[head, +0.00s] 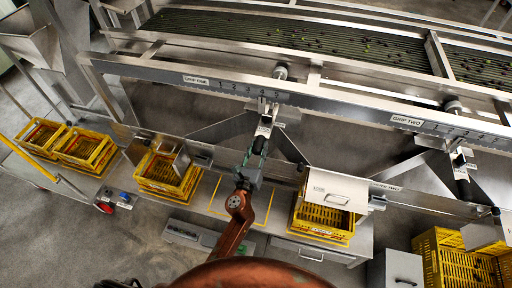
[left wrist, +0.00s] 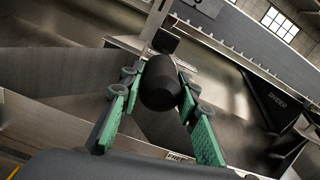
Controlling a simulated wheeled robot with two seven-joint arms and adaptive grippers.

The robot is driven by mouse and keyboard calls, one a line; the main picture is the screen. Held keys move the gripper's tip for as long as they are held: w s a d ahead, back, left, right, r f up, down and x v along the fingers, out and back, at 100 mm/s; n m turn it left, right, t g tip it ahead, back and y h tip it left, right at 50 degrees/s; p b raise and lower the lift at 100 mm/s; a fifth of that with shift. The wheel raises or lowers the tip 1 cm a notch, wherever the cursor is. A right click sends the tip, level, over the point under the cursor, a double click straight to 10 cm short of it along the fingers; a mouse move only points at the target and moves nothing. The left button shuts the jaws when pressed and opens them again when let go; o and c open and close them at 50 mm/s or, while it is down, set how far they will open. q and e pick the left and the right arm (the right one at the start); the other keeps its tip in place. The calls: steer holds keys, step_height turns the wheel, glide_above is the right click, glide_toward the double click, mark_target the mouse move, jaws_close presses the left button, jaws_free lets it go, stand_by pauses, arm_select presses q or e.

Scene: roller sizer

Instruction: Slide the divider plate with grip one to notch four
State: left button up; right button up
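The rail (head: 300,97) carries the GRIP ONE label (head: 195,80) and notch numbers 1 to 5 (head: 248,90). The divider plate (head: 222,129) is a dark angled sheet below the rail. Its carriage (head: 265,122) hangs below the 4 and 5 end of the scale; the exact notch is too small to read. Grip one is a black cylinder (left wrist: 160,84), seen in the left wrist view between the green fingers of my left gripper (head: 255,158). The fingers lie close on both sides of it; firm contact on both sides cannot be judged. My right gripper is out of view.
GRIP TWO (head: 407,120) has its own scale and carriage (head: 459,165) to the right. A roller bed (head: 300,35) lies behind the rail. Yellow crates (head: 322,222) and a white-fronted chute (head: 336,190) stand below, near my left arm. A dark angled sheet (head: 290,147) lies close right of the gripper.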

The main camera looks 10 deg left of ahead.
arm_select(q)
steer(key=o, duration=0.4)
steer(key=shift+o, duration=0.2)
steer(key=shift+s, duration=0.2)
steer(key=s, duration=1.1)
steer(key=shift+s+a, duration=0.2)
steer(key=shift+s, duration=0.1)
